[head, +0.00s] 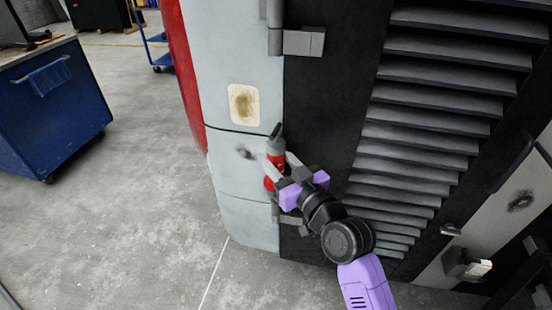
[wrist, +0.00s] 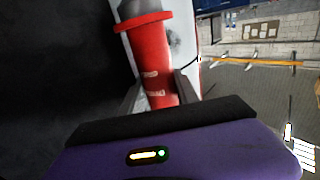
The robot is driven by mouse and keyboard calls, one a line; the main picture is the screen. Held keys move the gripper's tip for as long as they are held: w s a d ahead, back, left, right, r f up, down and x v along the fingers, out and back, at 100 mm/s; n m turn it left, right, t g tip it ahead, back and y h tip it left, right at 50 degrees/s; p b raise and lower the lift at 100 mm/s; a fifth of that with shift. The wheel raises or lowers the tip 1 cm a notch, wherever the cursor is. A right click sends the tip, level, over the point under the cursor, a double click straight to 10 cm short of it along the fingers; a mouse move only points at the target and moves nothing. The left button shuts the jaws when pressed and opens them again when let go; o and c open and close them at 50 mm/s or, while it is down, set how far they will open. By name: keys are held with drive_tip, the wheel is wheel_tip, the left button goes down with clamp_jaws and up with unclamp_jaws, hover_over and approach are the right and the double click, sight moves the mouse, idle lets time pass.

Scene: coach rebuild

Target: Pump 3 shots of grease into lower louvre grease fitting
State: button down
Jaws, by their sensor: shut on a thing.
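A red grease gun (head: 275,160) with a dark grey top stands roughly upright in my gripper (head: 277,163) in the head view. My gripper is shut on its red body, and the red body also fills the middle of the wrist view (wrist: 152,65). The gun is in front of the coach's pale lower side panel, close to the edge of the black louvre panel (head: 330,120). A small dark fitting-like spot (head: 243,152) shows on the pale panel just left of the gun. I cannot tell whether it is the grease fitting, or whether the gun touches anything.
Louvre slats (head: 430,95) fill the right of the head view. A grey hinge (head: 298,41) sits above, and a beige patch (head: 243,104) is on the pale panel. A blue cabinet (head: 50,115) stands at the left. The concrete floor between cabinet and coach is clear.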

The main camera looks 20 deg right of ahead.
sight(277, 138)
drive_tip(key=shift+f, duration=0.35)
drive_tip(key=shift+r, duration=0.15)
drive_tip(key=shift+r+p, duration=0.55)
drive_tip(key=shift+r, duration=0.45)
idle(0.7)
drive_tip(key=shift+f+b, duration=1.1)
drive_tip(key=shift+f, duration=0.05)
idle(1.1)
drive_tip(key=shift+r+p, duration=0.4)
drive_tip(key=shift+r, duration=0.4)
drive_tip(key=shift+r+p, duration=0.4)
idle(0.3)
drive_tip(key=shift+r+p, duration=1.9)
drive_tip(key=shift+r, duration=0.5)
